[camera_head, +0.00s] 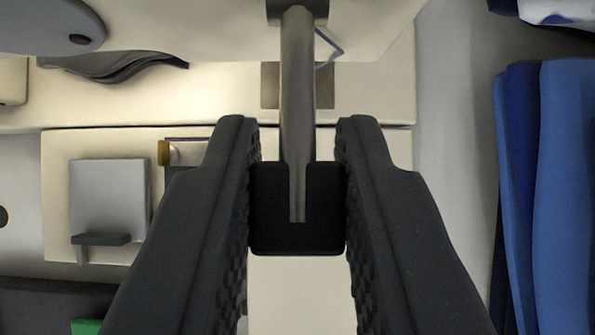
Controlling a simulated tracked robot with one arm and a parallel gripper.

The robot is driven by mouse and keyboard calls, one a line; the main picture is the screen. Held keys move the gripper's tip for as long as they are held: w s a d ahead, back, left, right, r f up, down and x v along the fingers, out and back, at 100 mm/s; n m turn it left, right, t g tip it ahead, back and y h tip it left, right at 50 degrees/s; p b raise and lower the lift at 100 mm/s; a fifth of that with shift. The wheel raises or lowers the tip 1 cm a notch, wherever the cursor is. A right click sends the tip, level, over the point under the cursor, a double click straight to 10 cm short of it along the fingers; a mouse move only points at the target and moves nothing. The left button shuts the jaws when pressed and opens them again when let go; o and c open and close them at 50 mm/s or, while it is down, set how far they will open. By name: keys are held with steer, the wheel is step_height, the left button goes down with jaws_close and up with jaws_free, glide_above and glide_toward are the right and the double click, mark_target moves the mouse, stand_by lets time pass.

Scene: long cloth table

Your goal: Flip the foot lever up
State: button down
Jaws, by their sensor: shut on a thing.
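The foot lever (298,95) is a grey metal bar in the upper middle of the head camera view. It runs down from a dark mount at the top edge of the picture. Its lower end lies over a black block (298,238), which looks like its pedal pad. My gripper (298,138) has its two black ribbed fingers on either side of the bar and the block. The fingers are shut on the black block, and gaps show between them and the metal bar. The bar's upper end at the mount is only partly in view.
A cream panel (350,95) lies behind the lever. At left are a grey square plate (110,195), a small brass-ended fitting (165,153) and a dark curved piece (115,64). Blue cloth (565,190) hangs at the right, with a grey strip between it and the panel.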

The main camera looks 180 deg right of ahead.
steer(key=shift+w+r+g+p, duration=0.2)
steer(key=shift+r+g+p, duration=0.3)
steer(key=shift+g+p, duration=0.15)
steer(key=shift+g, duration=0.25)
steer(key=c, duration=1.3)
jaws_free()
steer(key=shift+f, duration=0.1)
steer(key=shift+s, duration=0.1)
steer(key=p+v, duration=0.1)
steer(key=v, duration=1.2)
steer(key=shift+s+r, duration=0.1)
steer(key=shift+r, duration=0.2)
